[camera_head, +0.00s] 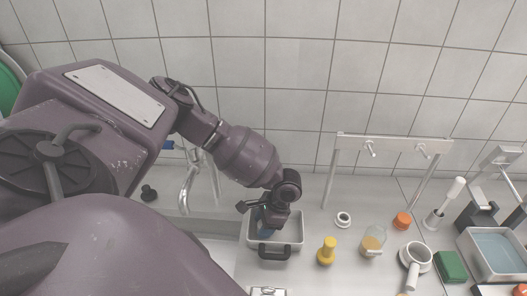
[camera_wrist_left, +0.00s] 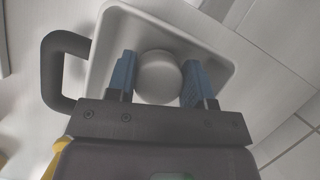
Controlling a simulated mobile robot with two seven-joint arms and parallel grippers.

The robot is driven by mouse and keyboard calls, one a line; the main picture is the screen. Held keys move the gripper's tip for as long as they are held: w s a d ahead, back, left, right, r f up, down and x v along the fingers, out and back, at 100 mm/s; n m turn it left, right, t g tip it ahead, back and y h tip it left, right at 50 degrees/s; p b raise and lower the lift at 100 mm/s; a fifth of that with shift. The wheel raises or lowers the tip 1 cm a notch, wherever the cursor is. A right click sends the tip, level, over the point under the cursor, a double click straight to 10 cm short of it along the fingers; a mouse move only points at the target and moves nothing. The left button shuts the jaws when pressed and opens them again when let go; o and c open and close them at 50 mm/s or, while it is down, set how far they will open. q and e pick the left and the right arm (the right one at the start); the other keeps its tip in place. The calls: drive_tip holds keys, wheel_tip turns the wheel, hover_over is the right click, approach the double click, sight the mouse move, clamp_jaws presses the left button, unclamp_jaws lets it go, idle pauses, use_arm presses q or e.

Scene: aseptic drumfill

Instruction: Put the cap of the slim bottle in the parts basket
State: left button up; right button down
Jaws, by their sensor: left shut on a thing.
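My left gripper (camera_head: 266,231) is over the parts basket (camera_head: 292,243), a pale tray with a dark handle. In the left wrist view, its two blue fingers (camera_wrist_left: 158,80) are shut on a round, pale grey-white cap (camera_wrist_left: 158,72). The basket's pale rim (camera_wrist_left: 101,48) and floor show behind the cap. I cannot tell whether the cap touches the basket. In the head view the gripper hides the cap. I cannot tell for sure which container is the slim bottle. My right gripper is not in view.
Right of the basket stand a yellow bottle (camera_head: 326,252), a jar with amber contents (camera_head: 373,243), a white ring (camera_head: 343,219), an orange cap (camera_head: 402,221) and a white handled vessel (camera_head: 415,256). A metal rack (camera_head: 392,138) stands behind. A tap (camera_head: 186,186) is at left.

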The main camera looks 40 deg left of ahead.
use_arm(q)
drive_tip(key=shift+f, duration=0.4)
drive_tip(key=o, duration=1)
drive_tip(key=shift+f, duration=0.1)
drive_tip(key=shift+c, duration=0.2)
drive_tip(key=v, duration=1.2)
drive_tip(key=shift+b, duration=0.3)
